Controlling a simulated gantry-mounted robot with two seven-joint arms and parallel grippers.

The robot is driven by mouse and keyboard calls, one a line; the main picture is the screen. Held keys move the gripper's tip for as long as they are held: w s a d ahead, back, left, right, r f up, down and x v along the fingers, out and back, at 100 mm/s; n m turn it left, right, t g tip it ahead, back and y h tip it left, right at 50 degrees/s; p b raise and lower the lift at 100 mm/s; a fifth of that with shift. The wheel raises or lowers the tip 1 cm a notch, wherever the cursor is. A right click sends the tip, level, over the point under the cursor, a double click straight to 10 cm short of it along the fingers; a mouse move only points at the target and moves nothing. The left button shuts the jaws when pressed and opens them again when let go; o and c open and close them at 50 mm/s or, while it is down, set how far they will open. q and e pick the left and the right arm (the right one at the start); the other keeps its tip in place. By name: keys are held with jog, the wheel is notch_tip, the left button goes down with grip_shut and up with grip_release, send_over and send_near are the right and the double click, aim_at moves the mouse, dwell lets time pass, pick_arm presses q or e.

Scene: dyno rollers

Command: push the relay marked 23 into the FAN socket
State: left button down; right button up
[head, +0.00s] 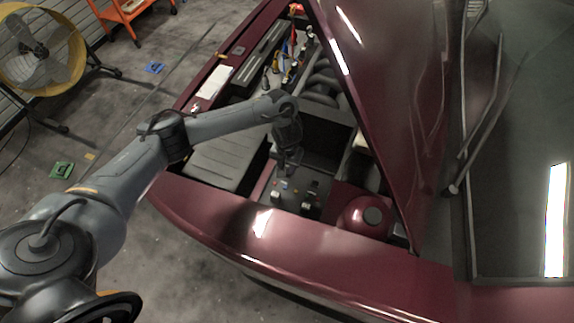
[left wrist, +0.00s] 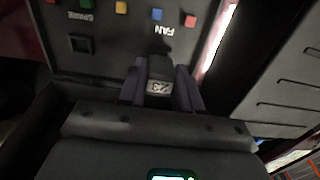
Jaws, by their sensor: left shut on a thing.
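My left gripper (left wrist: 160,88) is shut on a dark relay (left wrist: 158,66) whose white label reads 23, upside down in the left wrist view. The relay is in front of the panel (left wrist: 125,50), just below the printed word FAN (left wrist: 162,30). It covers the place where the FAN socket would be, so I cannot tell whether the relay touches it. A square socket (left wrist: 80,44) by the word SPARE looks empty. In the head view the left gripper (head: 287,168) points down over the panel inside the engine bay; the relay is too small to make out there.
Coloured fuses, such as a blue one (left wrist: 157,14), line the panel. Pale-topped parts (head: 307,205) stand on its front side in the head view. The maroon front edge (head: 240,220) and raised hood (head: 375,90) bound the bay. A round maroon housing (head: 366,216) is at right.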

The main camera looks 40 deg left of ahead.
pick_arm(q)
jog(key=shift+p, duration=0.6)
dwell(0.4)
jog(key=shift+f+p, duration=0.25)
jog(key=shift+p, duration=0.75)
dwell(1.1)
jog(key=shift+f+p, duration=0.25)
jog(key=shift+p, duration=0.15)
dwell(0.6)
jog(key=shift+f, duration=0.4)
jog(key=c, duration=0.7)
grip_release()
jog(key=shift+r, duration=0.1)
